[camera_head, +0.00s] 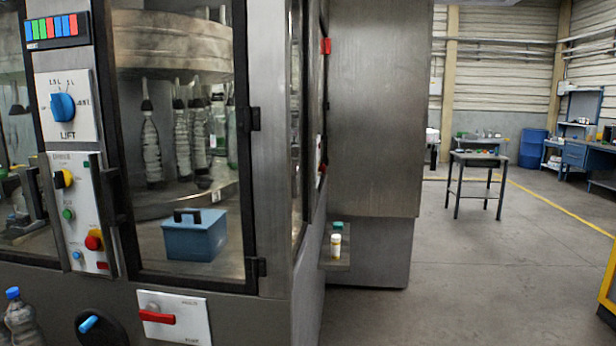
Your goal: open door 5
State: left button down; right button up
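The labelling machine has a glazed door with a black frame (243,190) at the left of the head view. Its dark vertical handle (112,196) is at its left edge, and its hinges (256,119) are on its right edge. This door looks shut. Another glazed door (300,130) on the machine's right-hand side shows steeply edge-on. A third glazed panel with a handle (34,195) is cut off at the left edge. I can read no door number on any of them. Neither of my grippers is in view.
A control panel (75,220) with a blue LIFT knob (62,107) stands left of the door. A red lever (158,316) sits below it. Behind the glass are bottles and a blue box (194,236). Floor to the right is open, with a small table (478,158) farther back.

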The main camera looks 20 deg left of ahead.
aim_at(244, 122)
jog(key=u, duration=1.35)
